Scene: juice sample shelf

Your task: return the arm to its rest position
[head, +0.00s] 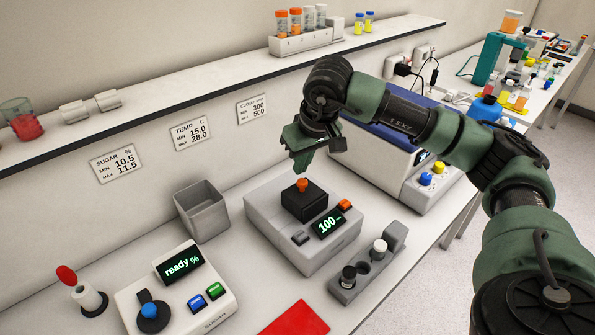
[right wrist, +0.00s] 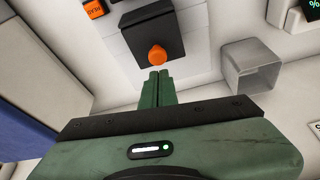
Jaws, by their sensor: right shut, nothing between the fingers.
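My right arm comes in from the right in the head view, bent at the elbow. Its green gripper (head: 301,168) hangs over the grey device with a black block and an orange knob (head: 302,185). In the right wrist view the two green fingers (right wrist: 158,76) are together with nothing between them. Their tips are close to the orange knob (right wrist: 157,55) in the picture; whether they touch it I cannot tell. The device's display (head: 329,223) reads 100 with a dash. My left gripper is not in view.
A grey open bin (head: 202,211) stands left of the device. A sample holder (head: 367,270) with capped vials is at its right. A sugar meter (head: 175,290) reads "ready %". A blue-topped machine (head: 397,160) stands behind my arm. A wall shelf (head: 215,78) runs above.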

